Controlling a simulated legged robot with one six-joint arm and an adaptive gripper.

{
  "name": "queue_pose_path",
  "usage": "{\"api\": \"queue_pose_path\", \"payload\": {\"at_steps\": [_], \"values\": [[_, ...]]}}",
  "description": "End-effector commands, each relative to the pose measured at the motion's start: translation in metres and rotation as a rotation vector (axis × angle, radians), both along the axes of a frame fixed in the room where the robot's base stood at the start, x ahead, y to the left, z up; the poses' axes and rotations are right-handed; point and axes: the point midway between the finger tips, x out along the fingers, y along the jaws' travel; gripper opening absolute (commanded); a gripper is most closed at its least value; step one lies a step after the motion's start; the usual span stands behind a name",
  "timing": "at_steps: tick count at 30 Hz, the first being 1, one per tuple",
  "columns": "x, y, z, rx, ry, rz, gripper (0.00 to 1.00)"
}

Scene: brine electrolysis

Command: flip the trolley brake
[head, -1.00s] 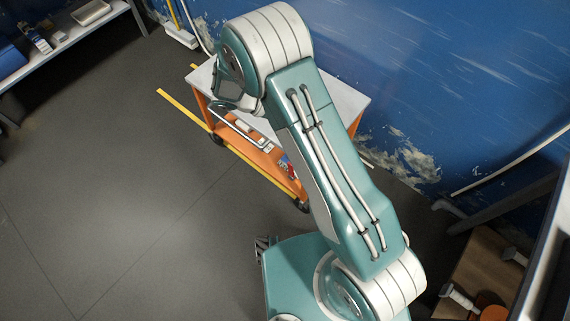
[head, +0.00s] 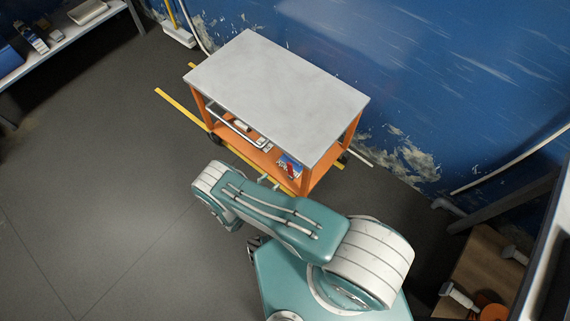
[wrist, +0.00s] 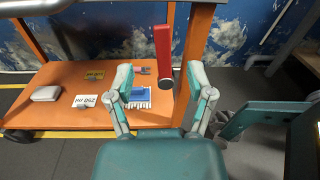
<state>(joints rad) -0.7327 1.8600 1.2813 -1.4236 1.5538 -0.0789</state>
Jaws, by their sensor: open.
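The trolley (head: 275,88) has a grey top and an orange frame, and stands by the blue wall in the head view. In the wrist view its orange lower shelf (wrist: 60,95) and orange post (wrist: 197,40) show. A red lever (wrist: 163,45) with a dark round end hangs upright beside the post; it looks like the brake. My gripper (wrist: 160,78) is open and empty. Its fingers stand to the left and right of the lever's lower end, in the picture. I cannot tell how far the lever is from the fingertips. The head view does not show the lever clearly.
The lower shelf holds a pale box (wrist: 46,93), a white printed card (wrist: 86,101) and a blue-and-white item (wrist: 138,96). A yellow floor line (head: 180,106) runs by the trolley. A wooden bench (head: 490,265) stands at the right. Open floor lies to the left.

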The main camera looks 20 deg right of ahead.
Motion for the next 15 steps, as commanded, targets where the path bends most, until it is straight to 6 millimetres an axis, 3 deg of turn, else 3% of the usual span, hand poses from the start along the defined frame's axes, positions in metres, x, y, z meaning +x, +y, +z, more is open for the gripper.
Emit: {"api": "queue_pose_path", "payload": {"at_steps": [6,15], "values": [[-0.009,-0.006,-0.016,-0.031,0.016,0.044,0.69],[0.017,-0.042,-0.015,-0.030,0.015,0.039,0.69]]}}
